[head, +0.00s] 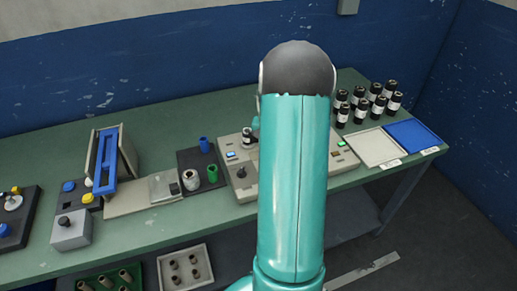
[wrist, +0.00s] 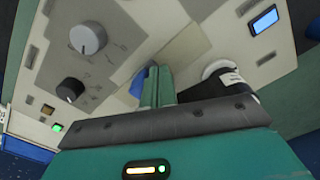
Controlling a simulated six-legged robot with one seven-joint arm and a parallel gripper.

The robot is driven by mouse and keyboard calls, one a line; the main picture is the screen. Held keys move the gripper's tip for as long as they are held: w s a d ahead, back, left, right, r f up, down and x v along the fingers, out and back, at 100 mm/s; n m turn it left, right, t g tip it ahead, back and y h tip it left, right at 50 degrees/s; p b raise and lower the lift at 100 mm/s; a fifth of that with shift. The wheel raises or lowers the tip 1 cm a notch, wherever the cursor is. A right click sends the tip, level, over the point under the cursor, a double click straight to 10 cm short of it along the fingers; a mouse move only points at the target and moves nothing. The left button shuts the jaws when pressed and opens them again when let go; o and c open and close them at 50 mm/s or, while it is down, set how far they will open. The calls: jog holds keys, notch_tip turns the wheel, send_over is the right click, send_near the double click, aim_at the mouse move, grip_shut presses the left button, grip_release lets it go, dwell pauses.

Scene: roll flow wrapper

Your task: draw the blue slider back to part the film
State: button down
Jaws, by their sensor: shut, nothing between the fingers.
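My gripper (wrist: 157,72) shows in the wrist view with its two teal fingers together and nothing held. It is over the beige machine (wrist: 190,50), and my own arm hides it in the head view. A small blue part (wrist: 138,82), perhaps the slider, shows just left of the fingers and is partly covered by them. I cannot tell whether they touch. A black roll with a white label (wrist: 225,82) lies right of the fingers, partly hidden by my gripper body. The film cannot be made out. The machine (head: 241,182) is partly behind my arm in the head view.
The machine has a grey knob (wrist: 88,38), a black knob (wrist: 70,90) and a blue screen (wrist: 264,20). Several black bottles (head: 378,100), a white tray (head: 375,148) and a blue tray (head: 412,135) stand at right. A blue tilted frame (head: 106,160) stands at left.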

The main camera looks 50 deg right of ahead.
jog(key=shift+s+d, duration=0.55)
jog(key=shift+d, duration=0.4)
jog(key=shift+s+d, duration=0.5)
jog(key=shift+d, duration=0.4)
jog(key=shift+w+a, duration=0.3)
jog(key=shift+a, duration=0.25)
jog(key=shift+r, duration=4)
